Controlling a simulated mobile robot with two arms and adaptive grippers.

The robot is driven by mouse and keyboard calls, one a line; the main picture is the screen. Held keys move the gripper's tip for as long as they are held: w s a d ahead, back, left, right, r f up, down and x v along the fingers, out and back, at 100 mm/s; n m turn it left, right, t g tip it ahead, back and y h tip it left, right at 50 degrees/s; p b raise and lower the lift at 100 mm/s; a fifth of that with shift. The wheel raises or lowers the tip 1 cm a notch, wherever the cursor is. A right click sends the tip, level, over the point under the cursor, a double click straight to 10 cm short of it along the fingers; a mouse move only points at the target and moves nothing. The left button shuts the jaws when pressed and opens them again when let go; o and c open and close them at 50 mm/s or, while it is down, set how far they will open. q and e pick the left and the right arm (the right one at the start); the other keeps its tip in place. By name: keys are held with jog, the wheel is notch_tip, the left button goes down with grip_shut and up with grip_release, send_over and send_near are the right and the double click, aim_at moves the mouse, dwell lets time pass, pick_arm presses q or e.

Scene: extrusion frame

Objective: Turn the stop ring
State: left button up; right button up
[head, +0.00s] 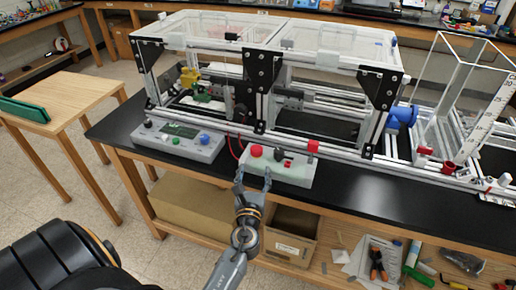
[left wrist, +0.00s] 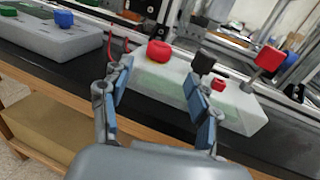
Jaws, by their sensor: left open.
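The stop button is a round red knob (head: 256,150) on a pale box (head: 294,176) at the front edge of the black bench. In the left wrist view the red knob (left wrist: 158,50) shows a bit of yellow at its base. My left gripper (head: 254,174) is open, its two fingers pointing at the box from the front. In the left wrist view the knob appears beyond and between the open fingertips (left wrist: 158,76), and the gripper is apart from it. I see nothing between the fingers. My right gripper is not in view.
Right of the knob, the box carries black parts and a red-tipped lever (head: 313,147). A grey control box (head: 180,141) with several knobs and a screen stands to the left. The extrusion frame (head: 263,85) rises behind. Bare bench top (head: 370,192) lies to the right.

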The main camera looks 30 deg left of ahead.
aim_at(256, 155)
pick_arm(q)
jog(key=x, duration=0.8)
jog(key=shift+w+a+f, duration=0.1)
jog(key=shift+w+a, duration=0.15)
jog(key=shift+w, duration=0.05)
jog(key=shift+w+a, duration=0.15)
jog(key=shift+w, duration=0.2)
jog(key=shift+w+a+b, duration=0.2)
jog(key=shift+w+b, duration=0.1)
jog(key=shift+w, duration=0.05)
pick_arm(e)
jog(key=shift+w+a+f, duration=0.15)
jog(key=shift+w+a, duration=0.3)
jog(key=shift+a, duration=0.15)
pick_arm(q)
jog(key=shift+c, duration=0.2)
jog(key=shift+s, duration=0.1)
jog(key=c, duration=1.2)
jog(key=shift+o, duration=0.2)
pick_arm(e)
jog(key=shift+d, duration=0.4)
